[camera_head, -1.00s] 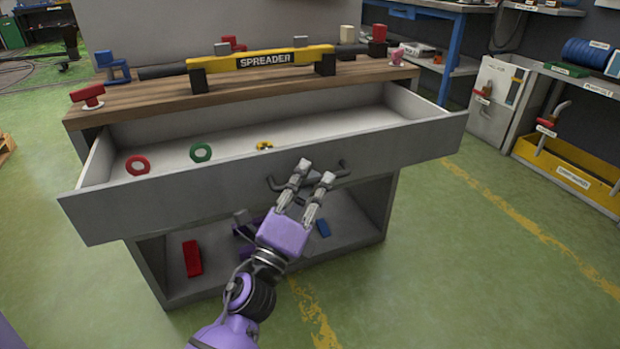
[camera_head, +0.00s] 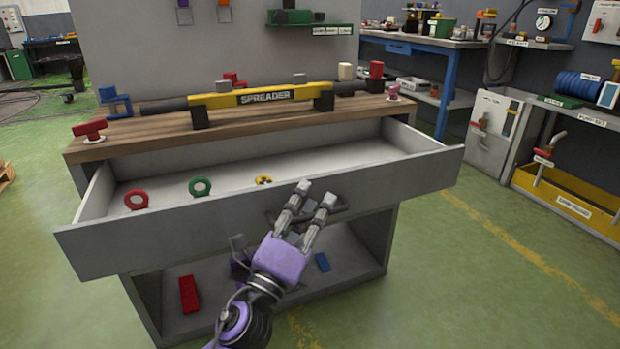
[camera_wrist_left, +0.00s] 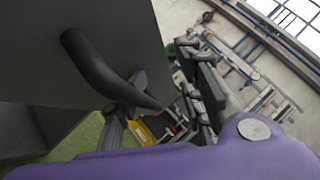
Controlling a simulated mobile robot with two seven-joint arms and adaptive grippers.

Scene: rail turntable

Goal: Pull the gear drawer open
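The gear drawer (camera_head: 130,245) is a grey drawer under the wooden top of a cabinet, and it stands well out, with its inside visible. Its dark bar handle (camera_head: 341,210) is on the front panel, and shows large in the left wrist view (camera_wrist_left: 95,65). My left gripper (camera_head: 316,194) is in front of the panel at the handle, its two fingers apart with a gap between them. The fingers cover part of the handle; I cannot tell whether they touch it. My right gripper is not in view.
In the drawer are a red ring (camera_head: 136,199), a green ring (camera_head: 200,187) and a yellow piece (camera_head: 263,180). A yellow spreader bar (camera_head: 262,96) lies on the cabinet top. A red block (camera_head: 189,294) is on the lower shelf.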

